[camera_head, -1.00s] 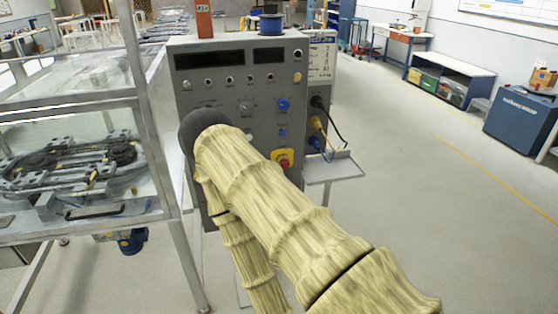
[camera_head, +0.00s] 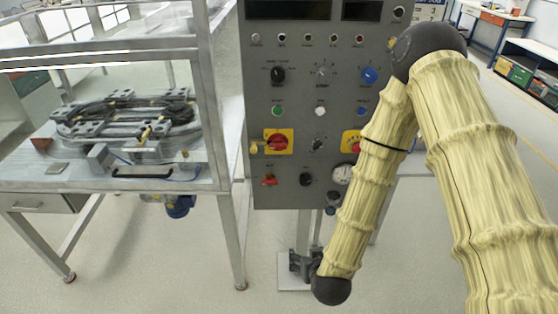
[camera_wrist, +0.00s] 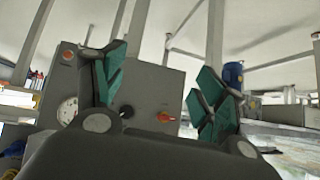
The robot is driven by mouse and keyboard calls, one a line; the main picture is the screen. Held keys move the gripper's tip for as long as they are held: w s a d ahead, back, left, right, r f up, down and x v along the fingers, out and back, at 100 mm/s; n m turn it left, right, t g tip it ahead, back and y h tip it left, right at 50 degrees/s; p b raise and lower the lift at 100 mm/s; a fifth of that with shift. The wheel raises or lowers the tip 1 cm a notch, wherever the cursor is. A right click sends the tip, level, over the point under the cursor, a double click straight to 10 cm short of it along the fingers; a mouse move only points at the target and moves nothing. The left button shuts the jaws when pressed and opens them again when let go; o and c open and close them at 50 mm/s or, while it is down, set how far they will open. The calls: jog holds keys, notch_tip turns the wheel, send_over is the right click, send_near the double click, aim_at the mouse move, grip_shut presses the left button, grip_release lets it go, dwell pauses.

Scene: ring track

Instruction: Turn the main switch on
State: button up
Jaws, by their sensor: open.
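The grey control panel (camera_head: 335,110) stands in the middle of the head view. A red rotary handle on a yellow plate (camera_head: 278,142), which looks like the main switch, is on its lower left; its setting is too small to read. Below it is a smaller red knob (camera_head: 269,181). In the wrist view, which looks upside down, a red knob (camera_wrist: 165,117) shows between the fingers, beyond them. My gripper (camera_wrist: 160,88) is open and empty. In the head view my gripper (camera_head: 303,264) is low, below the panel, small and dark.
A black knob (camera_head: 306,179) and a round gauge (camera_head: 342,173) sit right of the red knob. Another yellow plate (camera_head: 352,141) is partly hidden by my arm. A metal-framed bench (camera_head: 100,180) with a track stands left. Open floor lies below the panel.

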jog(key=w+a+r+t+b, duration=0.3)
jog(key=w+a+r+t, duration=0.2)
jog(key=w+r, duration=0.4)
jog(key=t+h+b, duration=0.1)
jog(key=t+b, duration=0.1)
jog(key=t, duration=0.2)
send_near(278, 146)
jog(key=shift+m, duration=0.4)
jog(key=w+p, duration=0.1)
jog(key=w, duration=0.7)
jog(key=shift+w+a+p, duration=0.1)
jog(key=shift+w+p, duration=0.25)
jog(key=c, duration=1)
